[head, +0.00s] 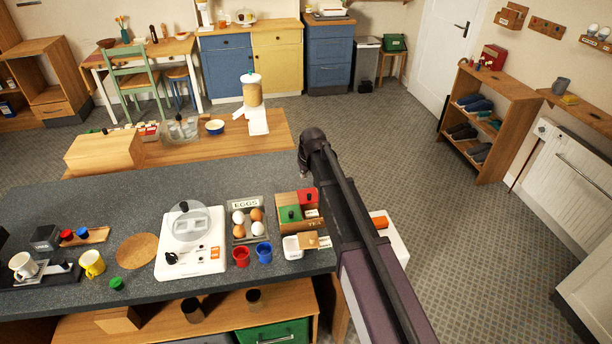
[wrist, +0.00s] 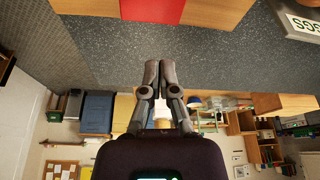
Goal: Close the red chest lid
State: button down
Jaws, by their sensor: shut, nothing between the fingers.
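The chest (head: 283,198) is a wooden box marked TEA on the dark counter, with a green lid (head: 290,214) at its front left. Its red lid (head: 306,197) is at the back right, and pale packets show uncovered in front of it. In the wrist view a flat red panel (wrist: 153,10), flanked by wood, shows at the top edge and is partly cut off; it appears to be the red lid. My gripper (head: 304,173) is just behind the chest, apart from the lid. In the wrist view my gripper (wrist: 160,72) is shut and empty.
The egg tray (head: 247,228) stands left of the chest. A white container (head: 292,247), a red cup (head: 241,257) and a blue cup (head: 264,253) stand in front. Bare counter (head: 235,177) lies behind the egg tray.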

aim_at(307, 190)
jog(key=shift+b+x, duration=2.9)
jog(key=shift+x, duration=0.5)
jog(key=shift+s+d+r+p, duration=0.1)
jog(key=shift+s+d, duration=0.2)
jog(key=shift+s, duration=0.3)
jog(key=shift+s+d+r+p, duration=0.15)
jog(key=shift+s+d, duration=0.2)
jog(key=shift+s, duration=0.3)
jog(key=shift+s+d+r+p, duration=0.1)
jog(key=shift+s+d, duration=0.2)
jog(key=shift+s, duration=0.3)
jog(key=shift+s+d, duration=0.35)
jog(key=shift+s, duration=0.9)
jog(key=shift+s+d, duration=0.35)
jog(key=shift+s, duration=0.85)
jog(key=shift+s+d, duration=0.35)
jog(key=shift+s, duration=0.9)
jog(key=shift+w, duration=0.1)
